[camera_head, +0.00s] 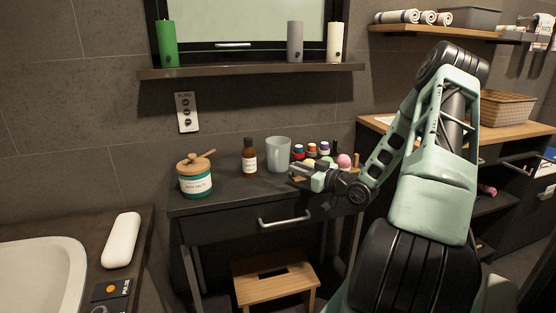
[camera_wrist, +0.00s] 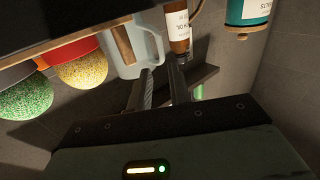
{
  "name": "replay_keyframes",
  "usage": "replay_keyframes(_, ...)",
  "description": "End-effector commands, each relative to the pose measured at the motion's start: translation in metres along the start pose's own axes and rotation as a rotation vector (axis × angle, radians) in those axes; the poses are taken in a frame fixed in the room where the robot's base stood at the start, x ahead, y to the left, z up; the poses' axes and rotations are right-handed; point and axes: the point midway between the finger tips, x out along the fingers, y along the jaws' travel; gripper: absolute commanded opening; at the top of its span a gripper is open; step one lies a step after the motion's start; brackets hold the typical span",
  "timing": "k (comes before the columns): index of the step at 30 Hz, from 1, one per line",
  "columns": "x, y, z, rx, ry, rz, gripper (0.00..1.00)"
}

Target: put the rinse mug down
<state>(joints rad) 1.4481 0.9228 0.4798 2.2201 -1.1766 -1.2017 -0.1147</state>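The rinse mug (camera_head: 278,153) is a pale grey-blue cup, upright at the vanity table (camera_head: 232,190). Whether its base touches the top is hard to tell. My gripper (camera_head: 297,172) is at its right front side. In the wrist view, where the scene is upside down, the mug (camera_wrist: 146,36) is just beyond my gripper (camera_wrist: 159,66). The fingers are a narrow gap apart at the mug's handle side and seem closed on the handle. The contact itself is partly hidden.
A brown bottle (camera_head: 249,158) stands close left of the mug, with a teal jar with a wooden lid (camera_head: 195,178) farther left. Several small coloured bottles and balls (camera_head: 325,153) crowd the right. The table's front left is clear. A shelf with candles (camera_head: 250,70) hangs above.

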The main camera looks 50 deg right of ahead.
Motion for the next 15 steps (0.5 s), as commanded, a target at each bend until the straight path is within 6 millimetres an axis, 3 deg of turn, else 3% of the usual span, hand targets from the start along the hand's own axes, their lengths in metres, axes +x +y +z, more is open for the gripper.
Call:
replay_keyframes(3,0.018,0.000,0.000,0.000,0.000,-0.001,0.20)
replay_keyframes(11,0.032,0.000,0.000,0.000,0.000,0.000,0.20)
replay_keyframes(15,0.049,-0.002,0.000,-0.001,0.001,-0.002,0.20)
